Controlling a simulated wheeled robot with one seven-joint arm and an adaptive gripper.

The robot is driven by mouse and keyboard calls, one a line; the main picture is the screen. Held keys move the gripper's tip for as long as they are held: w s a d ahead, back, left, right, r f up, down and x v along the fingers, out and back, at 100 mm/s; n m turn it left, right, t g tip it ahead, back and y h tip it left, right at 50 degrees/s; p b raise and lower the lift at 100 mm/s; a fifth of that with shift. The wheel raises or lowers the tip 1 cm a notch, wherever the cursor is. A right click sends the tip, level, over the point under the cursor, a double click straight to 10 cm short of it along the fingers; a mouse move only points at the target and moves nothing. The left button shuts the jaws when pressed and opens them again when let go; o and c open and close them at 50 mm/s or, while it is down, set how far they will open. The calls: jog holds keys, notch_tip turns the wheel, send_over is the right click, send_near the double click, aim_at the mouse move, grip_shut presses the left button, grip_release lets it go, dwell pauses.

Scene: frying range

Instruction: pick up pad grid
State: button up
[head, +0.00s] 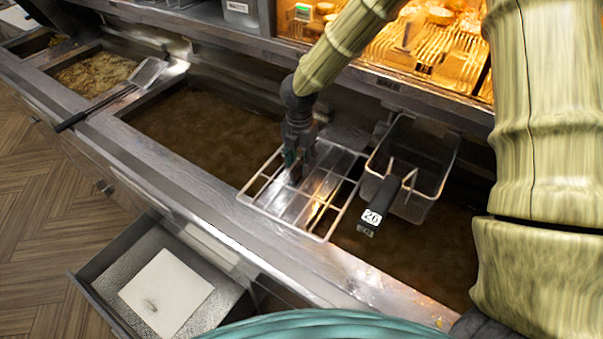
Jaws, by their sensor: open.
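The pad grid, a metal wire frame with crossbars (282,222), lies across the fryer ledge and the divider between two oil wells. My gripper (295,178) points down over the middle of the grid, near its crossbars. Its jaws are open, and nothing shows between them. The fingertips look small and dark against the metal, so I cannot tell whether they touch the grid. My gripper and wrist hide part of the grid's far side.
A wire fry basket with a black handle (379,203) stands close to the grid's right. Oil wells (205,122) lie on both sides. A skimmer (147,72) rests at left. An open drawer (92,300) holding a white sheet (165,290) juts out below.

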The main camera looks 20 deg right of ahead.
jog(key=shift+f, duration=0.9)
grip_shut()
jog(key=shift+r, duration=0.1)
jog(key=shift+r+b, duration=0.4)
jog(key=shift+r, duration=0.4)
jog(key=shift+r+b, duration=0.4)
jog(key=shift+r, duration=0.5)
jog(key=s+a+b, duration=0.1)
jog(key=s+a, duration=0.2)
jog(key=a, duration=0.1)
jog(key=s+a+r+b, duration=0.1)
jog(key=s+a+b, duration=0.1)
jog(key=s+a, duration=0.1)
jog(key=s+a+b, duration=0.1)
jog(key=s+a, duration=0.2)
jog(key=a, duration=0.2)
jog(key=shift+s+a+r+b, duration=0.25)
jog(key=shift+s+a+b, duration=0.1)
jog(key=shift+s, duration=0.05)
